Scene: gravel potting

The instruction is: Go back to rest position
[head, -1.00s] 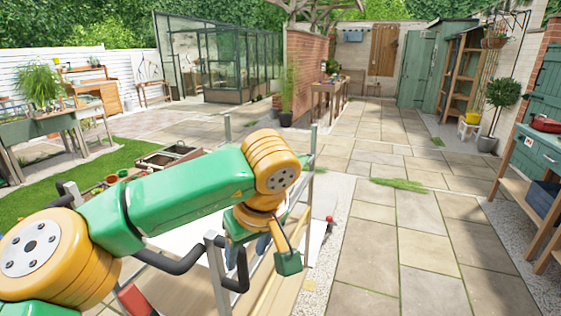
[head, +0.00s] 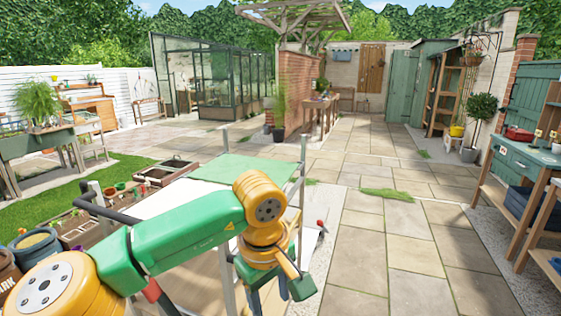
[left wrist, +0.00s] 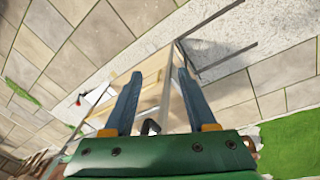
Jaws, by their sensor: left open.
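My left arm comes in from the left in the head view, folded and bent at the elbow. My left gripper (head: 258,304) hangs down near the bottom middle, with its fingers partly cut off by the picture edge. In the left wrist view the two blue fingers of the left gripper (left wrist: 158,82) are spread apart with nothing between them. Beyond them are a light wooden surface and grey metal bars. My right gripper is not in view.
A metal-framed stand with grey posts (head: 302,155) and a green top panel (head: 235,168) is close beside the left arm. Small pots (head: 120,187) and a wooden planter box (head: 165,171) lie left. A workbench (head: 525,160) stands right. The paving (head: 385,240) between is clear.

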